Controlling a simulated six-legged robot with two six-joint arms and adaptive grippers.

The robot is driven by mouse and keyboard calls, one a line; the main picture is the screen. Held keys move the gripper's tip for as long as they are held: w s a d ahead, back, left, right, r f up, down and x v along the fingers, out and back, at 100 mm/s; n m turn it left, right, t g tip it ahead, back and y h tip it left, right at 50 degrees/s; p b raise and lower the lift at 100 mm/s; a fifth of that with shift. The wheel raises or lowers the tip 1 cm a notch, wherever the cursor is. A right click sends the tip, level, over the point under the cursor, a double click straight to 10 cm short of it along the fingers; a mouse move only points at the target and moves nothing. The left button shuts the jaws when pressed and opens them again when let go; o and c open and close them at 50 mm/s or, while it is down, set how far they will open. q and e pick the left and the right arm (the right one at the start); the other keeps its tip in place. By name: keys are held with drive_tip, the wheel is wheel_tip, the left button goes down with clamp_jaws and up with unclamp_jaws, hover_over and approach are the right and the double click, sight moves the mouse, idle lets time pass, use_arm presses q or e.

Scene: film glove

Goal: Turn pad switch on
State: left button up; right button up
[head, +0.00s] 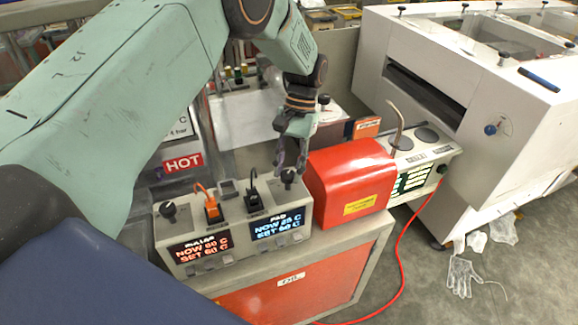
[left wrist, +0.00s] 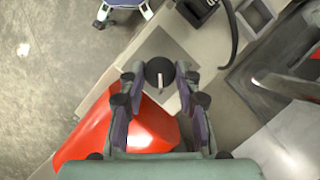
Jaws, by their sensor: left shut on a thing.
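The grey control box (head: 232,265) has a knob at each end of its top. The pad knob (head: 288,176) is black and round, at the right end above the blue-lettered pad display (head: 278,228). My left gripper (head: 290,165) comes down over it from above. In the left wrist view the knob (left wrist: 159,72) with a pale pointer line sits between the fingertips (left wrist: 160,79), which are closed on it. The pad display seems to read NOW 25 C, SET 60 C. The roller knob (head: 169,210) stands at the left end, above the red-lettered roller display (head: 201,249). My right gripper is out of view.
An orange lead (head: 211,206) and a black lead (head: 253,199) rise from the box top between the knobs. A red cover (head: 350,180) stands close to the right of the pad knob. A large white machine (head: 500,130) stands farther right. A clear glove (head: 461,277) lies on the floor.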

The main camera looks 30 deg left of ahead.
use_arm(q)
drive_tip(key=shift+w+r, duration=0.1)
drive_tip(key=o, duration=1.2)
drive_tip(key=shift+c, duration=0.2)
drive_tip(key=v, duration=1.1)
drive_tip(key=shift+r, duration=0.45)
drive_tip(key=shift+f, duration=0.1)
